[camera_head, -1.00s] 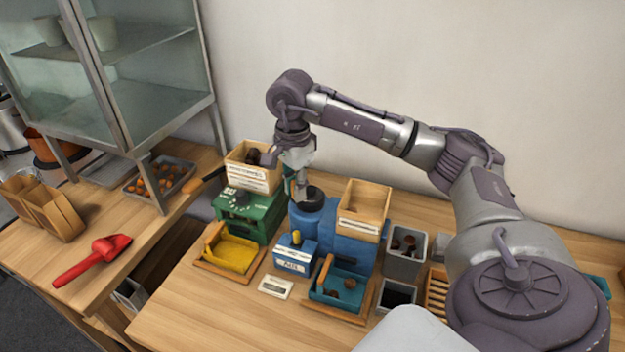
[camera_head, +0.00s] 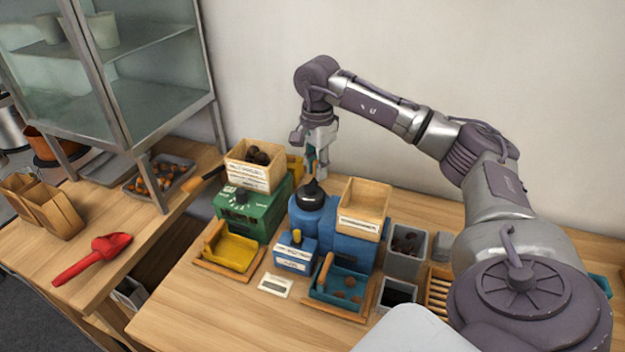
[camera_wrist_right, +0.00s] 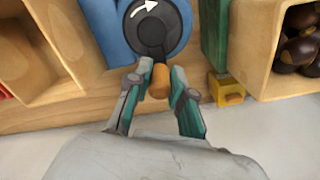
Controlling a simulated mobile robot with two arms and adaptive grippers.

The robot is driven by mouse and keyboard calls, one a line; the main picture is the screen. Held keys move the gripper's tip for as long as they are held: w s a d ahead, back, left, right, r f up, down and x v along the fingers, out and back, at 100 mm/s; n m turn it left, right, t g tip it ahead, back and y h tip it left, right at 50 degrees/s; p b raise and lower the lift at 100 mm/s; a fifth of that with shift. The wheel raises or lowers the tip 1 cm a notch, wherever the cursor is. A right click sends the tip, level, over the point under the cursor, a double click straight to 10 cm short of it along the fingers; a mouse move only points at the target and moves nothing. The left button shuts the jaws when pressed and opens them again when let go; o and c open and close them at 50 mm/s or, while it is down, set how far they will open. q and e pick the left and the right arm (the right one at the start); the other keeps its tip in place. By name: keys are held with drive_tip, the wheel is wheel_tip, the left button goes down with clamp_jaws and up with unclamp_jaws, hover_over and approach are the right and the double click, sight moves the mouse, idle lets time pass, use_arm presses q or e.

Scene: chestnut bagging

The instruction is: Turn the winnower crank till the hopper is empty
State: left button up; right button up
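The blue winnower (camera_head: 345,240) stands on the table with a wooden hopper box (camera_head: 365,205) on top; the part of its inside that shows is bare. Its black crank disc (camera_head: 312,195), with a white arrow, shows in the wrist view (camera_wrist_right: 155,25). My right gripper (camera_head: 318,172) is above the disc. In the wrist view its teal-padded fingers (camera_wrist_right: 160,84) are closed around the crank's orange-brown knob (camera_wrist_right: 160,78). A teal tray (camera_head: 325,298) in front of the winnower holds a few chestnuts. My left gripper is not in view.
A green machine (camera_head: 250,215) stands close on the left, with a wooden box (camera_head: 248,178) of chestnuts on top and a yellow tray (camera_head: 232,250) in front. Grey bins (camera_head: 405,265) stand at right. A red scoop (camera_head: 92,260) lies on the left table.

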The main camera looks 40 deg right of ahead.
drive_tip(key=o, duration=0.4)
drive_tip(key=shift+w, duration=0.1)
wheel_tip(320, 180, up, 8)
drive_tip(key=p, duration=0.6)
drive_tip(key=shift+f, duration=0.2)
clamp_jaws()
idle(0.9)
drive_tip(key=shift+f, duration=0.1)
